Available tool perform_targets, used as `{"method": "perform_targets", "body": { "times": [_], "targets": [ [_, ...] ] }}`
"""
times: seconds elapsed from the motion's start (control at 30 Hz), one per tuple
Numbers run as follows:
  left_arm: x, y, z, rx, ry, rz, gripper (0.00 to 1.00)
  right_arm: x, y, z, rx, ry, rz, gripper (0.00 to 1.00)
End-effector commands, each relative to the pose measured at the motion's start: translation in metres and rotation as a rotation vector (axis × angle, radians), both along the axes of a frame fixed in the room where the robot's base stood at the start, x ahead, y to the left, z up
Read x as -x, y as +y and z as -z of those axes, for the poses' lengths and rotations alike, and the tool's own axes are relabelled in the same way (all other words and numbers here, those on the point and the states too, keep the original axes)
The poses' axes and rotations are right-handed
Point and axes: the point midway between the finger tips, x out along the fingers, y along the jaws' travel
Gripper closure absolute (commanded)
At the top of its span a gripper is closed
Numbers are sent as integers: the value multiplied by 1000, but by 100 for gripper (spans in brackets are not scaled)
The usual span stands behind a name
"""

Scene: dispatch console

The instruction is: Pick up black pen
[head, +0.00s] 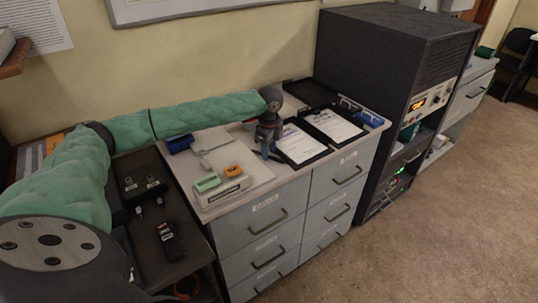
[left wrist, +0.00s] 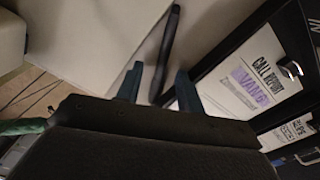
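The black pen (left wrist: 167,45) lies on the light counter top in the left wrist view, beside the edge of a dark clipboard. My left gripper (left wrist: 158,88) is open, with one blue-grey fingertip on each side of the pen's near part. There is a gap between the pen and each finger, and I cannot tell how high the fingers are above the counter. In the head view my left gripper (head: 267,152) points down at the counter, left of the clipboards. I cannot make out the pen there. My right gripper is in neither view.
Two clipboards with papers (head: 301,143) (head: 333,124) lie right of my gripper. A white device with green and orange parts (head: 221,187) and a blue object (head: 180,143) are to the left. A tall dark equipment rack (head: 385,75) stands at the right.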

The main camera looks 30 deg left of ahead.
Motion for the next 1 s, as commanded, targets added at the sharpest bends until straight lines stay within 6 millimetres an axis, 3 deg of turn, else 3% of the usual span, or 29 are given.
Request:
{"method": "perform_targets", "body": {
  "times": [0.37,0.57,1.0],
  "targets": [
    [0,0,8,0,-1,0,62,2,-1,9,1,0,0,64],
    [0,0,8,0,-1,0,100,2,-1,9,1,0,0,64],
    [0,0,3,0,-2,0,100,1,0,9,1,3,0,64]
  ]
}}
